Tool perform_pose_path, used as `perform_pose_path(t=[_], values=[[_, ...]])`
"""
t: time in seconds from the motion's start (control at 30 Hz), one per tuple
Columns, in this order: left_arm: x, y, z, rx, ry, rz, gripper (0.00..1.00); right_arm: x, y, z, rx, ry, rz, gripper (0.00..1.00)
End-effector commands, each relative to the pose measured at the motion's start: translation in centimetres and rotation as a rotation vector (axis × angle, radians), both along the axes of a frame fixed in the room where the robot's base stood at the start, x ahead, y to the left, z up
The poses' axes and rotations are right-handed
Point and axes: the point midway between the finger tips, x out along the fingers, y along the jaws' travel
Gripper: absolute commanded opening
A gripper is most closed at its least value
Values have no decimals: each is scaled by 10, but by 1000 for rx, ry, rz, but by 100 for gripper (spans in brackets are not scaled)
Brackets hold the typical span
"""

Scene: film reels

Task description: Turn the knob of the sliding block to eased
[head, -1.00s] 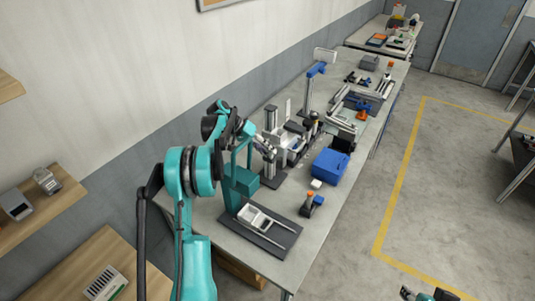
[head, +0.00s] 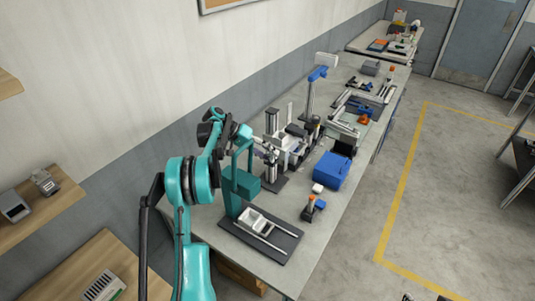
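My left arm reaches in from the bottom left over the near end of the bench. Its gripper (head: 268,153) is beside a grey and white fixture with upright posts (head: 287,146); its fingers are too small to read. A pale sliding carriage (head: 253,219) sits on two rails over a dark base plate (head: 272,240), below a teal bracket (head: 240,182). I cannot tell which part is the sliding block; its knob and any "eased" mark are not readable. A bit of what may be my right gripper (head: 407,297) shows at the bottom edge.
A blue box (head: 332,170) stands right of the fixture. A tall post with a blue clamp (head: 318,74) stands behind. The floor (head: 350,270) right of the bench is open.

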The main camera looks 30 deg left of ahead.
Motion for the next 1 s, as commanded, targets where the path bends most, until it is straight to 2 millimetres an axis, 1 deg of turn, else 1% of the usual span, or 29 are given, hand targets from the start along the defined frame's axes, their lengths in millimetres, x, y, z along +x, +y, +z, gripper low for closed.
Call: perform_pose_path(t=[0.27, 0.37, 0.47, 0.7, 0.8, 0.9, 1.0], values=[[0, 0, 1, 0, -1, -1, 50, 0, 0, 0, 0, 0, 0, 40], [-2, 6, 5, 0, -1, 1, 50, 0, 0, 0, 0, 0, 0, 40], [-8, 17, 15, 0, -1, 2, 50, 0, 0, 0, 0, 0, 0, 40], [-25, 54, 48, -1, 0, 3, 50, 0, 0, 0, 0, 0, 0, 40], [-31, 67, 60, 0, -1, 2, 50, 0, 0, 0, 0, 0, 0, 40], [-36, 77, 68, 0, 0, 1, 50, 0, 0, 0, 0, 0, 0, 40], [-38, 82, 73, 0, -1, 1, 50, 0, 0, 0, 0, 0, 0, 40]])
